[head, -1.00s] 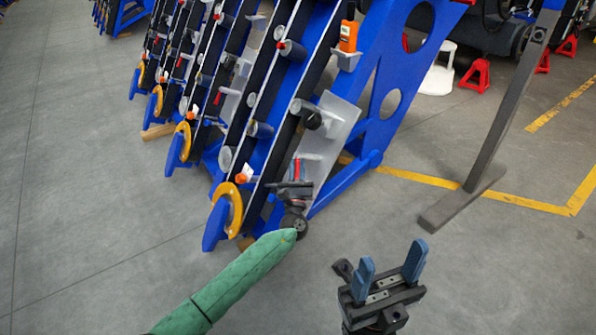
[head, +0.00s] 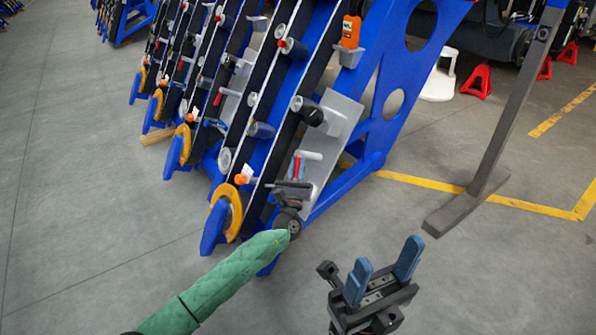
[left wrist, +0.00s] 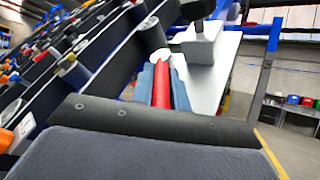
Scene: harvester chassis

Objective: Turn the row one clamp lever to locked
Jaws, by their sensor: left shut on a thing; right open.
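A red clamp lever (head: 297,166) is on the low right side of the nearest blue row unit. In the left wrist view the red lever (left wrist: 161,88) stands between two blue fingertips. My left gripper (head: 294,180) is shut on it; the wrist and green-sleeved arm hide its lower part in the head view. The left fingers (left wrist: 162,86) touch the lever's sides. The lever's pivot and any lock marking cannot be made out. My right gripper (head: 384,272) has blue fingers, is open and empty, and hangs over bare floor at the lower right.
A grey plate (head: 335,122) with rollers lies just above the lever. An orange handheld device (head: 351,32) sits in a holder on the blue frame (head: 385,75). A dark post (head: 500,120) stands to the right. The floor around the right gripper is clear.

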